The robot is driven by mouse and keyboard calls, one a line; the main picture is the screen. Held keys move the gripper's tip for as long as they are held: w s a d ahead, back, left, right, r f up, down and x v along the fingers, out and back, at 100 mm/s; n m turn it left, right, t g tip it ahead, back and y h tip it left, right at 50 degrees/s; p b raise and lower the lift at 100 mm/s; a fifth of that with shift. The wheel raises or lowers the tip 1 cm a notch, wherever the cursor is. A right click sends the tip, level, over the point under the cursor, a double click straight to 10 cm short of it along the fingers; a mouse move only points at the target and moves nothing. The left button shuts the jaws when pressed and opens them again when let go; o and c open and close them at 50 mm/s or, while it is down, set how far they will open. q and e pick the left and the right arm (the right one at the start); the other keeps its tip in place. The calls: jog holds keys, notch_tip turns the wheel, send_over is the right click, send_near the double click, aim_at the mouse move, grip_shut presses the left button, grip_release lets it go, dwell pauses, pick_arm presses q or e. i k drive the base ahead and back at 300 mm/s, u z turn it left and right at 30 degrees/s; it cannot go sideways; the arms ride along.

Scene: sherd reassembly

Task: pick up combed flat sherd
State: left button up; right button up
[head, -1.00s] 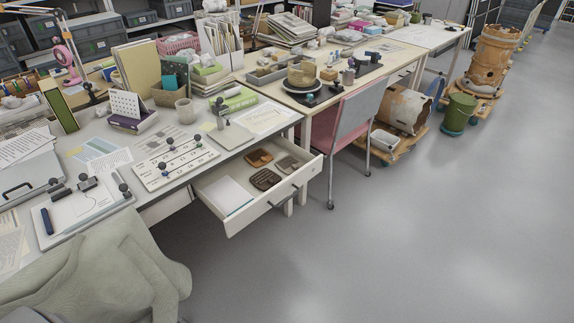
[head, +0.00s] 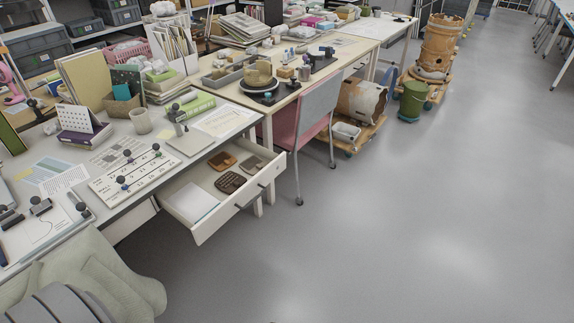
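Three sherds lie apart in an open drawer (head: 245,201) under the front edge of the near desk. The dark brown sherd (head: 230,182) shows rows of grooves and looks most like the combed flat one. An orange-brown sherd (head: 222,161) lies behind it. A grey-brown sherd (head: 251,163) lies to the right; its surface marks are too small to tell. Neither of my grippers is in view.
White sheets (head: 193,202) lie in the drawer's left part. A numbered white board (head: 133,175) with dark-knobbed pieces lies on the desk above. A grey-and-pink chair (head: 310,112) stands right of the drawer. A pale green draped shape (head: 95,275) fills the lower left. The floor (head: 380,230) in front is clear.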

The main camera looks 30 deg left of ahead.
aim_at(252, 165)
jog(key=z, duration=0.05)
jog(key=i, duration=3.8)
jog(key=u, duration=2.7)
